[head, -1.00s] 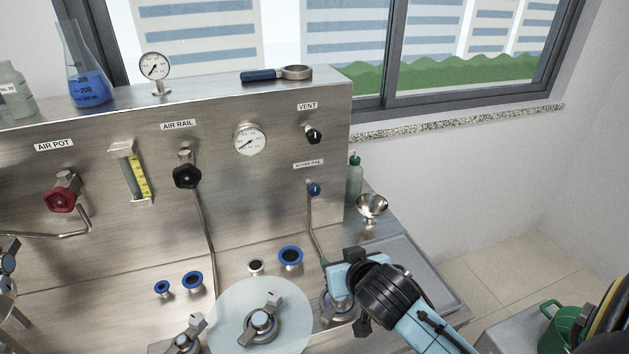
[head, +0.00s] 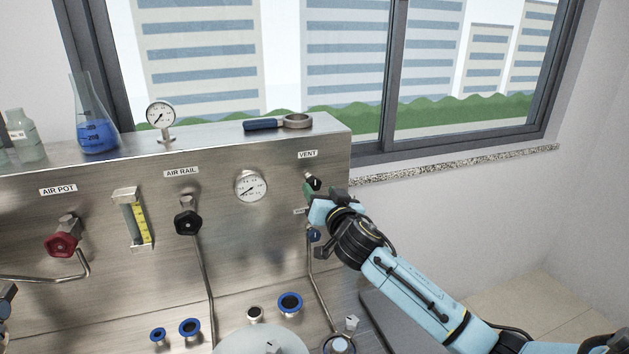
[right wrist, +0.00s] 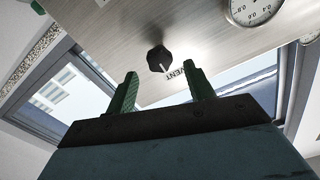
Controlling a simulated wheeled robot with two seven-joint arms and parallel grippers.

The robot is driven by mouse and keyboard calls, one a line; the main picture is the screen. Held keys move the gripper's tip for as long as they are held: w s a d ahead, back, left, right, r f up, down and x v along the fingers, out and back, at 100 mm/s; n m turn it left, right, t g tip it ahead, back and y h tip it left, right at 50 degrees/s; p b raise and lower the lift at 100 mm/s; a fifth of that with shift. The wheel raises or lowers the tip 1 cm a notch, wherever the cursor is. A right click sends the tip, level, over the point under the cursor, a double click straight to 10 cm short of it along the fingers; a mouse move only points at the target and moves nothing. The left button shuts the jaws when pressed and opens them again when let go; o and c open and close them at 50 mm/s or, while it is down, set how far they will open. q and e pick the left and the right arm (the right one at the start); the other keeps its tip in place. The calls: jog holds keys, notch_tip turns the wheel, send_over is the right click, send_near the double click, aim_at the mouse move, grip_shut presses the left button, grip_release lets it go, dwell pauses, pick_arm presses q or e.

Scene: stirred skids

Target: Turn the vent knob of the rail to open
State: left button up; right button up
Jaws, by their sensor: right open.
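The vent knob (head: 315,184) is a small black knob under the VENT label (head: 308,154), at the upper right of the steel panel. It shows larger in the right wrist view (right wrist: 160,60), with a pale pointer line on its face. My right gripper (head: 310,189) is just in front of and below the knob and partly overlaps it in the head view. In the right wrist view its two green fingers (right wrist: 162,80) are open, with the knob beyond their tips and roughly centred between them. No contact shows. My left gripper is not clearly in view.
A black AIR RAIL knob (head: 188,222), a round gauge (head: 250,186) and a small blue knob (head: 314,235) are on the same panel. A blue-handled ring tool (head: 280,123) lies on top. The wall right of the panel is clear.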

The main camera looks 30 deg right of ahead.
aim_at(316, 185)
jog(key=shift+x, duration=2.65)
jog(key=shift+c, duration=0.4)
jog(key=c, duration=0.9)
